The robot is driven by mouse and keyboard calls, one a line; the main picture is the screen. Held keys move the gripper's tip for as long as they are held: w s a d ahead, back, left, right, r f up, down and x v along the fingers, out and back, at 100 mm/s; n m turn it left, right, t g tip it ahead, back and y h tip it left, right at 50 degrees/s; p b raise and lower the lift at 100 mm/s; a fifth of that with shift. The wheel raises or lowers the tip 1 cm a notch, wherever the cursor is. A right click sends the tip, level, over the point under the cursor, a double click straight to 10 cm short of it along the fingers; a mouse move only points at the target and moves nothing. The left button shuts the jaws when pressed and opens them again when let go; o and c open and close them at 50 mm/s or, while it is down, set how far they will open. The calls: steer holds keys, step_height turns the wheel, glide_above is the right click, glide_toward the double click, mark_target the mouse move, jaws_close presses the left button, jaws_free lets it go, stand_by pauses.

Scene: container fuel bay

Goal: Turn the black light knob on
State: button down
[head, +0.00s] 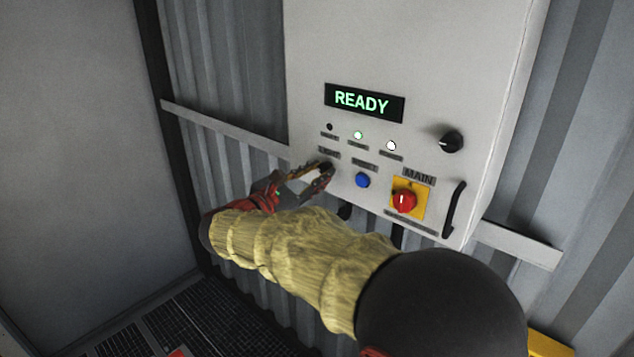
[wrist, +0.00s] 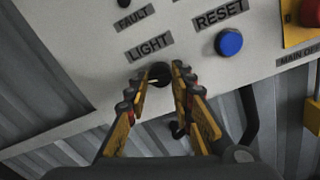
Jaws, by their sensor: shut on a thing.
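The black light knob (wrist: 159,73) sits under the LIGHT label (wrist: 149,47) on the white control cabinet (head: 420,60). In the wrist view it is between my fingertips, with a pale pointer mark showing on its face. My gripper (wrist: 158,80) is shut on the knob, one finger on each side. In the head view my gripper (head: 322,172) reaches the cabinet's lower left, and its fingers mostly hide the knob.
A blue RESET button (head: 362,180) is close to the right of my gripper. Further right are the red MAIN switch (head: 404,201) on a yellow plate, another black knob (head: 451,141) and a black handle (head: 454,210). The display (head: 364,102) reads READY.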

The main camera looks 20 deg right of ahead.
steer(key=m+b, duration=0.1)
steer(key=b, duration=0.1)
steer(key=m+b, duration=0.2)
steer(key=b, duration=0.1)
steer(key=m+b, duration=0.1)
steer(key=b, duration=0.1)
steer(key=shift+f+m, duration=0.3)
steer(key=m+b, duration=0.2)
steer(key=b, duration=0.2)
steer(key=shift+r+m, duration=0.1)
steer(key=shift+m, duration=0.2)
steer(key=m+b, duration=0.2)
steer(key=b, duration=0.1)
steer(key=shift+r+m, duration=0.2)
steer(key=shift+m, duration=0.1)
steer(key=shift+b, duration=0.35)
steer(key=shift+r+m, duration=0.2)
steer(key=shift+m, duration=0.1)
steer(key=c, duration=1.5)
jaws_free()
steer(key=shift+w+a+f, duration=0.1)
steer(key=shift+f, duration=0.05)
steer(key=shift+c, duration=0.2)
steer(key=v, duration=1.2)
steer(key=shift+f, duration=0.2)
steer(key=shift+w, duration=0.1)
